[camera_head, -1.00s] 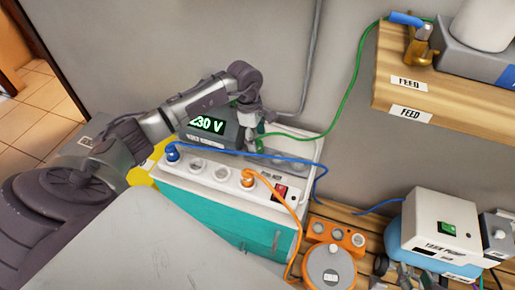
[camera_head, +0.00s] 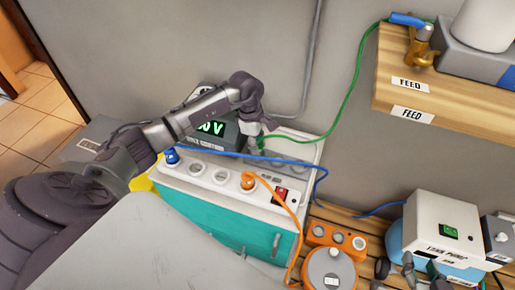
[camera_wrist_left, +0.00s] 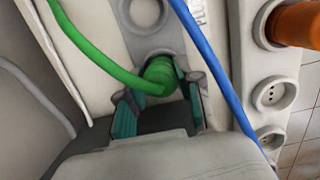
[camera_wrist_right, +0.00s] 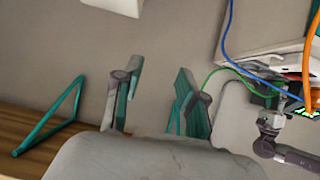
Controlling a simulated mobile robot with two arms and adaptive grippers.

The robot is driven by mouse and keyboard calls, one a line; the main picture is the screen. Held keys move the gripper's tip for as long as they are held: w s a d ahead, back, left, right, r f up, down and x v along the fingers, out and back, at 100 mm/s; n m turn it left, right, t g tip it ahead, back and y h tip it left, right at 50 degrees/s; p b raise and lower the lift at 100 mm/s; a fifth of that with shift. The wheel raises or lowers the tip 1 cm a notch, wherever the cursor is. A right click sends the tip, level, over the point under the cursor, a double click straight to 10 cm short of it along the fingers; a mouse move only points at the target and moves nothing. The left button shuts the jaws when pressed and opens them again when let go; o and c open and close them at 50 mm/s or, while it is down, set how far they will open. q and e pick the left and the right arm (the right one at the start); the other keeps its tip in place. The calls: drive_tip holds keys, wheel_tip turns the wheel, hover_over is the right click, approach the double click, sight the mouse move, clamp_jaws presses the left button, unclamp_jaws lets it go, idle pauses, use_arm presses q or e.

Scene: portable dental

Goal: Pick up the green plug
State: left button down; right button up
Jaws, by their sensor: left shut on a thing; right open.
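The green plug (camera_wrist_left: 158,72) sits between the two fingers of my left gripper (camera_wrist_left: 158,90), which is shut on it, beside a round socket. Its green cable (camera_wrist_left: 92,58) curves away toward the top left in the left wrist view. In the head view my left gripper (camera_head: 257,146) is low over the back of the white power unit, and the plug is mostly hidden by the gripper. The green cable (camera_head: 345,100) runs up to the wooden shelf. My right gripper (camera_wrist_right: 155,88) is open and empty in the right wrist view.
A blue plug (camera_head: 171,155) and an orange plug (camera_head: 247,180) stand in the front socket strip (camera_head: 208,174). The blue cable (camera_head: 290,160) passes close to my left gripper. A voltage display (camera_head: 222,137) stands behind the arm. The wooden shelf (camera_head: 450,92) is at upper right.

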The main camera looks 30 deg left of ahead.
sight(262, 147)
use_arm(q)
drive_tip(key=shift+r, duration=0.15)
drive_tip(key=shift+r, duration=0.2)
drive_tip(key=r, duration=0.1)
drive_tip(key=r+p, duration=0.1)
drive_tip(key=r, duration=0.2)
drive_tip(key=shift+d+r+p, duration=0.15)
drive_tip(key=shift+d+p, duration=0.15)
drive_tip(key=shift+d, duration=0.1)
drive_tip(key=s+d+r+p, duration=0.1)
drive_tip(key=d+r+p, duration=0.1)
drive_tip(key=d+r, duration=0.4)
drive_tip(key=shift+s+d, duration=0.35)
drive_tip(key=shift+d, duration=2.05)
use_arm(e)
drive_tip(key=s+d+f+g+h, duration=0.1)
drive_tip(key=s+d+f+g, duration=0.1)
drive_tip(key=s, duration=0.4)
drive_tip(key=s+d+f+g+h, duration=0.1)
drive_tip(key=s+d+f+g, duration=0.1)
drive_tip(key=s+f+g, duration=0.2)
drive_tip(key=shift+s+d+g, duration=0.2)
drive_tip(key=shift+s+g, duration=0.9)
drive_tip(key=shift+s, duration=0.2)
use_arm(q)
drive_tip(key=shift+r, duration=0.1)
